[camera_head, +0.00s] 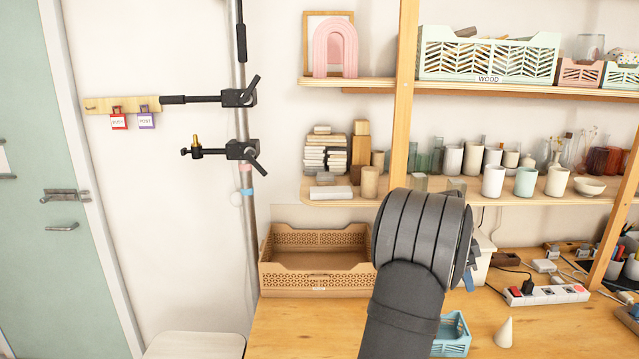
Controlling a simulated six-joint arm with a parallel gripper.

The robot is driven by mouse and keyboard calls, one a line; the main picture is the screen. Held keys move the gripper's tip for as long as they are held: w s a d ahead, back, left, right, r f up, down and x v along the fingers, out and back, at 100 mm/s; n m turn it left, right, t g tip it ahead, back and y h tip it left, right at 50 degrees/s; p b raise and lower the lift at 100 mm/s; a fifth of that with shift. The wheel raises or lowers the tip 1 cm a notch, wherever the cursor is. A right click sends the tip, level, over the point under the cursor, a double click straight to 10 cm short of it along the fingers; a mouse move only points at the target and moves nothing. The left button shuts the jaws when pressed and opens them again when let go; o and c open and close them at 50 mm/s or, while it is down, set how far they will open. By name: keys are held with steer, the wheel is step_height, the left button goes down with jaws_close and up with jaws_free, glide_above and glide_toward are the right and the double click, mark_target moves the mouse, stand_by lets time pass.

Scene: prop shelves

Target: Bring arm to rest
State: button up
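My arm (405,300) rises from the bottom edge of the head view, right of centre, and its thick dark ribbed joint (420,235) stands in front of the shelf and workbench. My gripper is not visible; the arm hides whatever lies behind it. A small blue piece shows at the right edge of the joint, and I cannot tell what it belongs to.
A tan crate (318,290), empty as far as I see, stands on the wooden workbench (290,335). A light blue basket (453,340), white cone (504,333) and power strip (548,295) lie right of my arm. Shelves above hold several cups (493,181). A clamp pole (243,120) stands left.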

steer(key=w+n, duration=0.2)
steer(key=w, duration=0.2)
step_height(320, 180, down, 15)
steer(key=shift+t, duration=0.3)
steer(key=shift+d, duration=0.1)
